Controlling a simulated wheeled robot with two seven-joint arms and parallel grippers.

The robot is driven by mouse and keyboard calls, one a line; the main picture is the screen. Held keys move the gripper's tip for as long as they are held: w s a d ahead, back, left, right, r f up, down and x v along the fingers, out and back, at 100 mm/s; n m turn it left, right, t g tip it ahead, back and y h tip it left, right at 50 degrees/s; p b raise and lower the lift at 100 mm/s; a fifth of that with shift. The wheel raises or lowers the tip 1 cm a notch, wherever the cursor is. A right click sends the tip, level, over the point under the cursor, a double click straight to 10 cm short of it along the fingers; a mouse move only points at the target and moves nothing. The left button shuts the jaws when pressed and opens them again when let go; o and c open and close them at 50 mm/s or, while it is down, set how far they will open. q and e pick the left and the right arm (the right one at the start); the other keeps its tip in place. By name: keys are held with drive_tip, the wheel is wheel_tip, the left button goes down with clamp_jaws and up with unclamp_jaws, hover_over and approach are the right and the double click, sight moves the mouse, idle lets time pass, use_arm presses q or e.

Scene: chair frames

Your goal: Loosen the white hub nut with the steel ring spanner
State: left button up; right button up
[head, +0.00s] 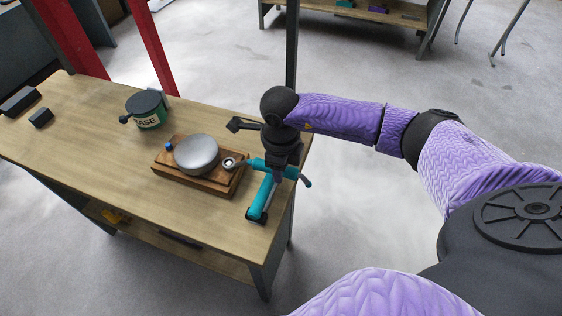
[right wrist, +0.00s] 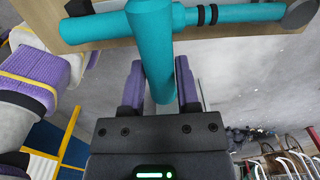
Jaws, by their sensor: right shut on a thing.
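My right gripper (head: 279,168) is shut on a teal tube, which passes between its purple-lined fingers in the right wrist view (right wrist: 160,75). The tube is part of a teal tubular frame (head: 260,200), whose longer piece, with black bands and a grey end, crosses the top of the right wrist view (right wrist: 110,28). Neither the white hub nut nor the steel spanner can be made out for certain.
A silver dome (head: 196,155) sits on a wooden board (head: 218,187) on the workbench (head: 90,140). The bench's right edge lies close to my gripper; floor is beyond.

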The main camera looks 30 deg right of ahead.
clamp_jaws()
drive_tip(key=shift+r, duration=0.15)
drive_tip(key=shift+r+p, duration=0.4)
drive_tip(key=shift+p, duration=0.05)
wheel_tip(320, 180, up, 5)
drive_tip(key=p, duration=0.4)
drive_tip(key=shift+f, duration=0.3)
